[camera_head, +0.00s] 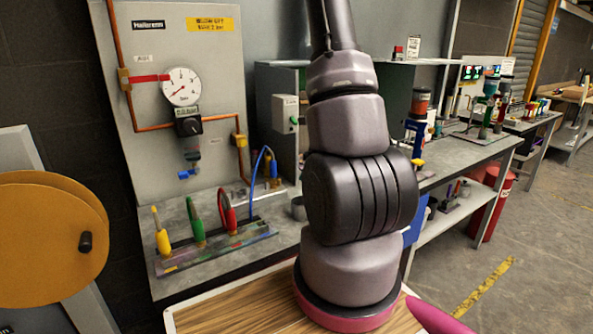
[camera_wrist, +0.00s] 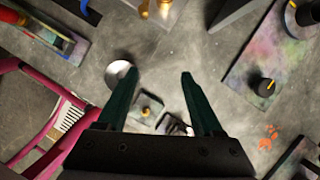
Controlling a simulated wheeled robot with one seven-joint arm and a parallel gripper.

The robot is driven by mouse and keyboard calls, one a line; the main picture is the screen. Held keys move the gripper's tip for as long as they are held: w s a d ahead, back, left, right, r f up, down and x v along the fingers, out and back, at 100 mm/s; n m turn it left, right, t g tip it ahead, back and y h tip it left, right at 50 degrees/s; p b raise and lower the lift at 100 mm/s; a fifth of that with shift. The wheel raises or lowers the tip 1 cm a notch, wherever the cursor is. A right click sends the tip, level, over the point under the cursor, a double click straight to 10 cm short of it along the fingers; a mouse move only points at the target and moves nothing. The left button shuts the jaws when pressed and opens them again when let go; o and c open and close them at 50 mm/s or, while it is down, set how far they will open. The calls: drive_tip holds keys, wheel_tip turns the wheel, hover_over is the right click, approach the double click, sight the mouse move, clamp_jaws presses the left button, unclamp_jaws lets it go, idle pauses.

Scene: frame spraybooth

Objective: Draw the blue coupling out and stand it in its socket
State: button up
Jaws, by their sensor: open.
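In the head view a multicoloured socket rack (camera_head: 222,247) lies on the grey bench. A yellow coupling (camera_head: 161,232), a green one (camera_head: 196,222) and a red one (camera_head: 229,216) stand in it. A thin blue hose (camera_head: 256,163) arches up behind the rack's right end; a blue piece with some yellow (camera_head: 270,167), probably the blue coupling, shows beside it. Its lower end is unclear. My gripper (camera_wrist: 158,73) is open and empty in the wrist view, its two dark green fingers spread above a grey surface. It is hidden in the head view, and its distance from the coupling cannot be told.
A back panel carries a pressure gauge (camera_head: 181,86), copper pipe and a blue-handled valve (camera_head: 188,174). In the wrist view a round pale piece (camera_wrist: 121,73) lies beside the left finger, a small knobbed block (camera_wrist: 147,107) between the fingers, and a stained plate (camera_wrist: 250,62) to the right.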

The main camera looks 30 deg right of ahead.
sight(276, 165)
drive_tip(key=w+a, duration=0.2)
drive_tip(key=w, duration=0.1)
drive_tip(key=w+a, duration=0.2)
drive_tip(key=w, duration=0.2)
drive_tip(key=w+a, duration=0.2)
drive_tip(key=w, duration=0.1)
drive_tip(key=shift+w+f, duration=0.1)
drive_tip(key=shift+w, duration=0.1)
drive_tip(key=shift+x, duration=1)
drive_tip(key=shift+w+f, duration=0.15)
drive_tip(key=shift+f, duration=0.35)
clamp_jaws()
drive_tip(key=c, duration=0.8)
unclamp_jaws()
clamp_jaws()
